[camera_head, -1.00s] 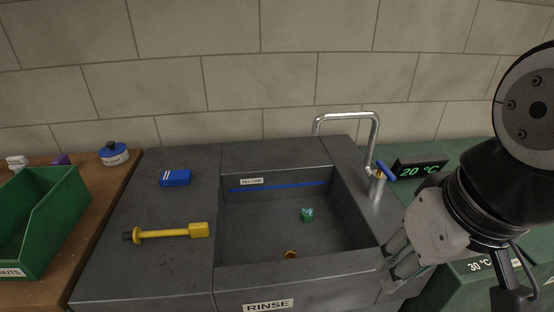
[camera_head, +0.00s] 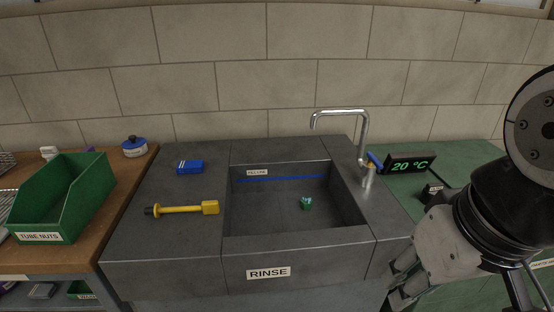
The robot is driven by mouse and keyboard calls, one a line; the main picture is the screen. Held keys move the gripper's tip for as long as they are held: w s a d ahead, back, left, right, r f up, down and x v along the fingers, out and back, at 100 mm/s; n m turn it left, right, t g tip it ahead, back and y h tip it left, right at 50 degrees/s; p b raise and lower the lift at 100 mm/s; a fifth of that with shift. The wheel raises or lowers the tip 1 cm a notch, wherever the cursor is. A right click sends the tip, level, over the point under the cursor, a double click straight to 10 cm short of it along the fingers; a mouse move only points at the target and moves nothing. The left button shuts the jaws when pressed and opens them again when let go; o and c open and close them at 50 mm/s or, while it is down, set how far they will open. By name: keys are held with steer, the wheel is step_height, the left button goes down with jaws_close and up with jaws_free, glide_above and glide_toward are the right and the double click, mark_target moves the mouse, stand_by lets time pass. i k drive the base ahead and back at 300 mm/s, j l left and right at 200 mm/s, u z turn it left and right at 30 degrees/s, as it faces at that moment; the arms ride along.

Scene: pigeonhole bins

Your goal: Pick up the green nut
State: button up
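The green nut (camera_head: 306,203) lies on the floor of the sink basin (camera_head: 262,238), right of the basin's middle. It is small, and its top looks paler. My gripper (camera_head: 398,290) is at the lower right, in front of the sink's right front edge, outside the basin and well apart from the nut. Its fingers point down and left. They are seen from the side and are small, so how far apart they stand is unclear. I see nothing held between them.
A tap (camera_head: 364,150) with a blue lever arches over the basin's right side. A yellow tool (camera_head: 184,209) and a blue box (camera_head: 190,167) lie on the left counter. A green "TUBE NUTS" bin (camera_head: 62,200) stands further left. A 20 °C display (camera_head: 410,164) is behind my arm.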

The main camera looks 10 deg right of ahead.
mark_target(306, 203)
steer(key=i, duration=0.9)
